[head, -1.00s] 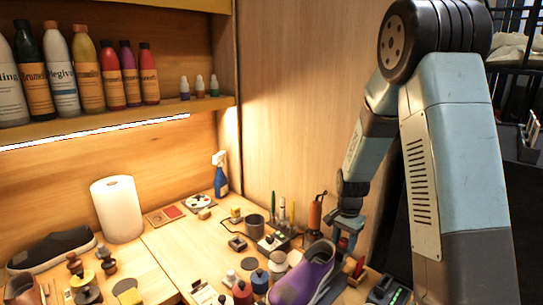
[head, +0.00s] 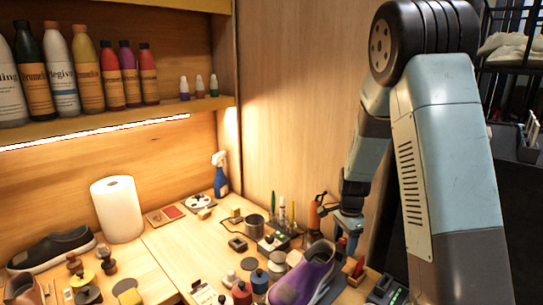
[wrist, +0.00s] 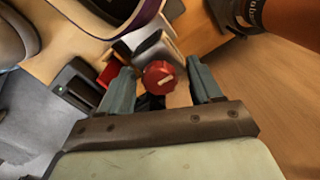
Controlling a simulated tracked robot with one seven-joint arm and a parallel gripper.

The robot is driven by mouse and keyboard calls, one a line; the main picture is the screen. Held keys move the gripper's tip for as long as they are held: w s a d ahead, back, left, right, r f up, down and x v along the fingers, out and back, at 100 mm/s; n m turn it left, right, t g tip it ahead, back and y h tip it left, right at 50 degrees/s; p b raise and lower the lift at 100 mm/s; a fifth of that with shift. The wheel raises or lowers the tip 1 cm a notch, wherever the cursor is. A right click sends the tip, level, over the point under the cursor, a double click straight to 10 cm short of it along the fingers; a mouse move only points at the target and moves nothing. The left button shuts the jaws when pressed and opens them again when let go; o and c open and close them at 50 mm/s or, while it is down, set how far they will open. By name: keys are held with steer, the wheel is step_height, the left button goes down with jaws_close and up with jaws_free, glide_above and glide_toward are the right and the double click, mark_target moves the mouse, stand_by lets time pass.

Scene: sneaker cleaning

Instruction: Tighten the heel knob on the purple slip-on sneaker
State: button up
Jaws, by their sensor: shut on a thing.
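The purple slip-on sneaker (head: 312,277) sits at the bottom of the head view, its lower part cut off by the picture edge. In the wrist view its purple and white edge (wrist: 125,25) crosses the top left. The round red knob (wrist: 159,76) lies between the two fingers of my gripper (wrist: 162,85), which is shut on it. In the head view my gripper (head: 350,240) is just right of and behind the sneaker, pointing down; the knob is hidden there.
A red block (head: 358,270) and a dark device with a green display (head: 386,291) stand right of the sneaker. Several bottles, a cup (head: 254,224) and an orange-handled tool (head: 315,212) crowd the left and back. A wooden wall rises behind.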

steer(key=shift+o, duration=0.4)
steer(key=m, duration=0.2)
steer(key=shift+a+m, duration=0.2)
steer(key=shift+m, duration=0.1)
steer(key=m, duration=0.4)
steer(key=shift+w+d+r, duration=0.1)
steer(key=m, duration=0.2)
steer(key=shift+m+y, duration=0.3)
steer(key=shift+m, duration=0.1)
steer(key=shift+c, duration=0.6)
steer(key=shift+m, duration=0.6)
steer(key=shift+c, duration=0.5)
